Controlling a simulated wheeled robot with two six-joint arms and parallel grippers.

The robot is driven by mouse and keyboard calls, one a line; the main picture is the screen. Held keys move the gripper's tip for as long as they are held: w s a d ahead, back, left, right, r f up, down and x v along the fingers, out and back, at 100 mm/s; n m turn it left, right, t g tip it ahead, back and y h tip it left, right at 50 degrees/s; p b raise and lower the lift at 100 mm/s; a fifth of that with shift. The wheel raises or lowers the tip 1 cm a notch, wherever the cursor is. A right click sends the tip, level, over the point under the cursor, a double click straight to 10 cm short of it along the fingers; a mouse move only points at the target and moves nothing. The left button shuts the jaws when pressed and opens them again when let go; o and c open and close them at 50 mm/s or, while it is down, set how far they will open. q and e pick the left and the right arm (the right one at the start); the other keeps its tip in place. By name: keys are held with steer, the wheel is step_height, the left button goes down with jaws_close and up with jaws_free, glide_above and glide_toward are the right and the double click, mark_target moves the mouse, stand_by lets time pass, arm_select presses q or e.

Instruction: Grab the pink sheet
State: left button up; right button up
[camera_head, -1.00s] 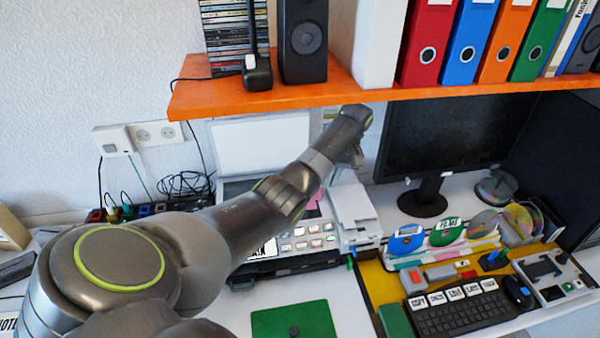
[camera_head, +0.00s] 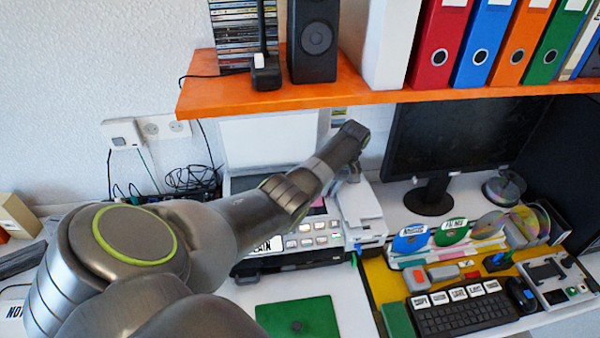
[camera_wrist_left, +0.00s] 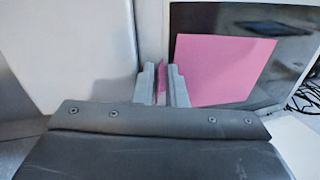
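The pink sheet (camera_wrist_left: 232,72) shows in the left wrist view, in front of a dark glass surface. In the head view only a small pink patch (camera_head: 318,203) shows, mostly hidden behind my left arm. My left gripper (camera_wrist_left: 162,82) is at the sheet's left edge in the wrist view. Its two fingers are close together with a narrow gap, and a pink strip shows between them. I cannot tell whether they clamp it. In the head view the left gripper (camera_head: 355,173) is partly hidden by the wrist, above the printer. My right gripper is not in view.
A printer with a raised white lid (camera_head: 268,141) and a white unit (camera_head: 360,214) lie around the gripper. The orange shelf (camera_head: 380,97) hangs above my wrist. A monitor (camera_head: 455,135) stands to the right. A green folder (camera_head: 298,318) lies in front.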

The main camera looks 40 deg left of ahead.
arm_select(q)
jaws_close()
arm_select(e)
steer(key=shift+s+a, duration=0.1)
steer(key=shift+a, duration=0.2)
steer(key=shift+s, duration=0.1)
arm_select(q)
steer(key=shift+d+r, duration=0.1)
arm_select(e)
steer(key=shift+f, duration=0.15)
